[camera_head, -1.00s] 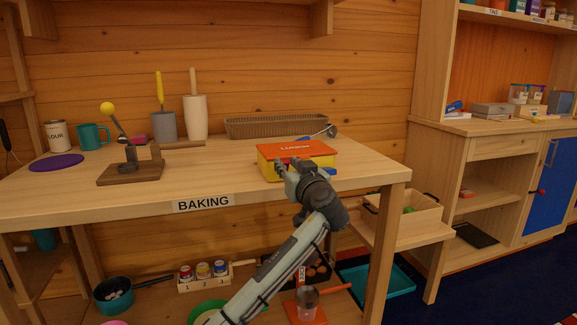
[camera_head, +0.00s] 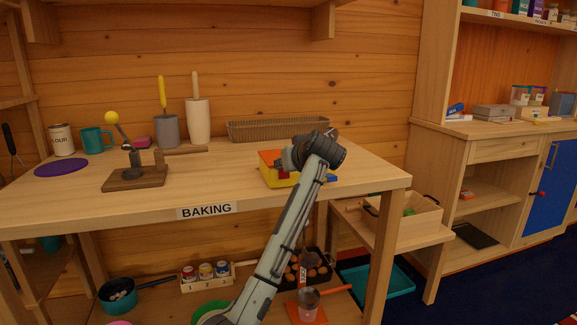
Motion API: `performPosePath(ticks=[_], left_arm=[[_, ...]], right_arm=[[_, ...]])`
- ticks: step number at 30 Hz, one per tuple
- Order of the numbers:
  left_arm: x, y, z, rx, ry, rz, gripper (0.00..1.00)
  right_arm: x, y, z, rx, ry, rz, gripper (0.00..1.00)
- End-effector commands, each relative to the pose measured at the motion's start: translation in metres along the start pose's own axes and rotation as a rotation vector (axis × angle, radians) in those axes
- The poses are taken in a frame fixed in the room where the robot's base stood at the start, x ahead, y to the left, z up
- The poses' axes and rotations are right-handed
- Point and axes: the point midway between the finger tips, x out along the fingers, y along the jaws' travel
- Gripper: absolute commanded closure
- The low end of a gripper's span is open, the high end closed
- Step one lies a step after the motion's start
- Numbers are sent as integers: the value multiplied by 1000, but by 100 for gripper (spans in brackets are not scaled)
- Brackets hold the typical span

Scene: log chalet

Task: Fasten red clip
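The lunch box (camera_head: 269,173) sits on the right part of the baking table. It has a yellow body and a red-orange lid (camera_head: 266,155). A small red piece, which looks like the red clip (camera_head: 283,173), shows on its front face. A blue piece, perhaps another clip (camera_head: 331,178), shows at its right front corner. My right gripper is out of view.
A wicker tray (camera_head: 285,131) lies behind the box. A wooden stand with a yellow-knobbed lever (camera_head: 135,178) is at the left, with pots, a teal mug (camera_head: 96,140) and a purple disc (camera_head: 62,168). The tabletop between stand and box is clear. A wooden crate (camera_head: 410,222) stands lower right.

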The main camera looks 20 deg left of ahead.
Motion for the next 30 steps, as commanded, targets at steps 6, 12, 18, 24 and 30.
performPosePath(ticks=[6,12,18,24,30], left_arm=[[1,0,3,1,-6,-1,100],[0,0,2,1,-4,-1,53],[0,0,2,1,-2,-1,53],[-11,1,2,1,-1,1,53],[-50,2,2,0,0,3,53]], right_arm=[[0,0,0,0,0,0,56],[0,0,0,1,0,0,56],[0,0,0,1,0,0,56],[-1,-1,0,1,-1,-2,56],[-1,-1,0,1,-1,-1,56]])
